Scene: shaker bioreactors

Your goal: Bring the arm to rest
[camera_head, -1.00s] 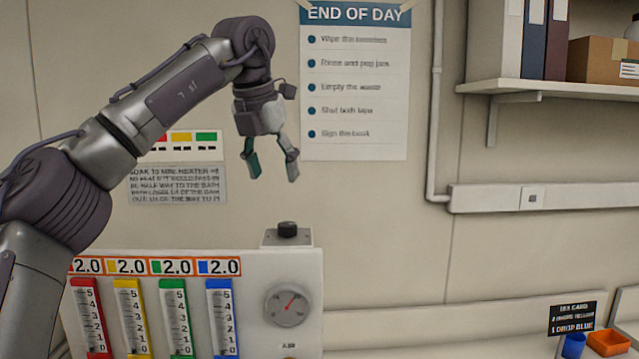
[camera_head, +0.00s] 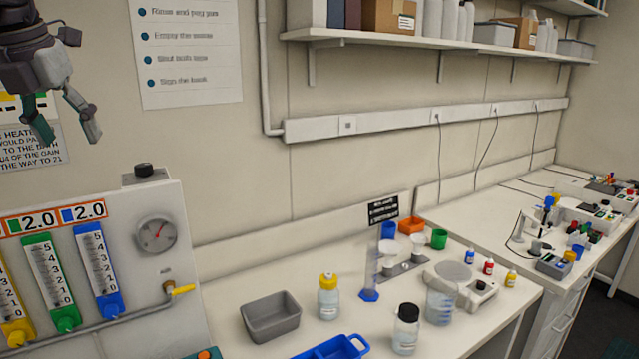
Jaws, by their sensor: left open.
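My left gripper (camera_head: 66,128) is at the upper left of the head view, pointing down with its two fingers apart. It is open and holds nothing. It hangs in front of the wall, above the gas panel and clear of the bench. Most of the left arm is outside the picture. My right gripper is not in view.
Below the gripper stands a panel (camera_head: 155,208) with coloured flow tubes, a gauge (camera_head: 157,235) and a yellow valve (camera_head: 182,290). The bench holds a grey tray (camera_head: 270,318), a yellow-capped bottle (camera_head: 328,298), a black-capped bottle (camera_head: 405,330) and a blue tray (camera_head: 335,349). A shelf (camera_head: 400,42) runs above.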

